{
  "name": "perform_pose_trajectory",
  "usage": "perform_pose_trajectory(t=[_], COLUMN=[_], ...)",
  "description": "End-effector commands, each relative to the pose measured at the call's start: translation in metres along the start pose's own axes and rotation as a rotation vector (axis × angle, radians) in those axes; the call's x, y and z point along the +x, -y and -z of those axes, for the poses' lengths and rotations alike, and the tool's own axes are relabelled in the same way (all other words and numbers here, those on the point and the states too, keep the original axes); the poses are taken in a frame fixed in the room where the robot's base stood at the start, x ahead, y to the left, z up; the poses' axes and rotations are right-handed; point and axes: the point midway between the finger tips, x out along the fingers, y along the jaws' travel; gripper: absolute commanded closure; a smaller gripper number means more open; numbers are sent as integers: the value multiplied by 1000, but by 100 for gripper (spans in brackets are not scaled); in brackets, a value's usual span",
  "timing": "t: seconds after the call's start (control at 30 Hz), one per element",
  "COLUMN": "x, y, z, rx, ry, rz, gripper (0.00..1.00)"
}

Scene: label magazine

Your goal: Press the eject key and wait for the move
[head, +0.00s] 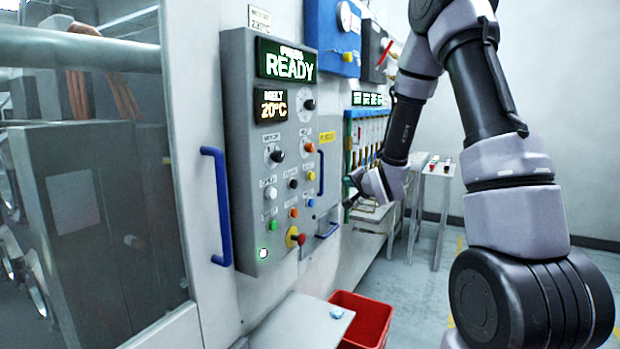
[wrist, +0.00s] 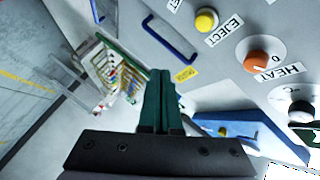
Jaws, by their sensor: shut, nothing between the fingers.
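The eject key is a round yellow button (wrist: 206,19) beside an EJECT label (wrist: 226,31), near the top of the wrist view. The grey control panel (head: 243,150) shows a green READY display (head: 286,63) and a MELT display (head: 273,105) reading 20°C. My gripper (wrist: 161,73) is shut and empty, its dark green fingers together. In the wrist view the fingertips appear below the key, apart from it. In the head view my gripper (head: 352,184) is to the right of the panel.
The orange HEAT knob (wrist: 258,60) is beside the eject key. A small blue handle (wrist: 167,40) stands out from the machine face. A long blue handle (head: 219,205) is left of the panel. A red bin (head: 367,318) is on the floor below. Open floor lies at right.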

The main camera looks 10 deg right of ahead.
Motion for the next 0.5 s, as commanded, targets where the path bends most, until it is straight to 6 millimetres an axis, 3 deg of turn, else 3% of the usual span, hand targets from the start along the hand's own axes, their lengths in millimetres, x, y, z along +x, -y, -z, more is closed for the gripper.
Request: perform_pose_trajectory(t=[0.5], x=[5], y=[2], z=[-4], rx=[3], ry=[0], rz=[6], gripper=[100])
